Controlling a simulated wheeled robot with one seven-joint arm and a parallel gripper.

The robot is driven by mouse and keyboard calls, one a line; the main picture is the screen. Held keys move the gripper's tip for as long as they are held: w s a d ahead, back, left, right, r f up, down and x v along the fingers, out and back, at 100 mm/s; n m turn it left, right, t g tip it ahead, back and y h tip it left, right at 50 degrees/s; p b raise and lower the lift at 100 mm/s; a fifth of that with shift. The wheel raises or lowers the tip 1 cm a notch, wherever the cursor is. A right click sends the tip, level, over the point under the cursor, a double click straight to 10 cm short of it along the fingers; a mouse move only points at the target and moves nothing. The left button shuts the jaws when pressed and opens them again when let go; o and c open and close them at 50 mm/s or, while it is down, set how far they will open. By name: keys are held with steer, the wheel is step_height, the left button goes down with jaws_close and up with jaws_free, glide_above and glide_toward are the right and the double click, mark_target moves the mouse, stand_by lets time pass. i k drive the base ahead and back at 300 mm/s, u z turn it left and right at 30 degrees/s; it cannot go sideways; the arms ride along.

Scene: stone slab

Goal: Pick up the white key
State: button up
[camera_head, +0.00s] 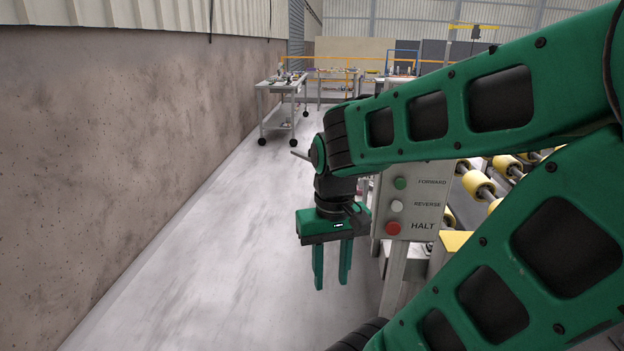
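My gripper (332,284) hangs down in the middle of the head view, its two green fingers apart and nothing visible between them. It is above the pale floor, left of and lower than the control panel's buttons. I cannot make out a loose white key in this view. The panel (416,184) carries a round white button (397,206) labelled REVERSE, between a green one marked FORWARD and a red one marked HALT. My green arm covers much of the right side.
A stained wall (120,140) runs along the left. The pale floor (215,240) beside it is clear. A wheeled cart (284,87) with small items stands farther back. A conveyor with yellow rollers (478,185) lies right of the panel, partly hidden by my arm.

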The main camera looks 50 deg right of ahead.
mark_target(367, 178)
steer(key=z, duration=0.25)
steer(key=i, duration=1.35)
steer(key=z, duration=0.9)
steer(key=i, duration=0.35)
steer(key=z, duration=0.1)
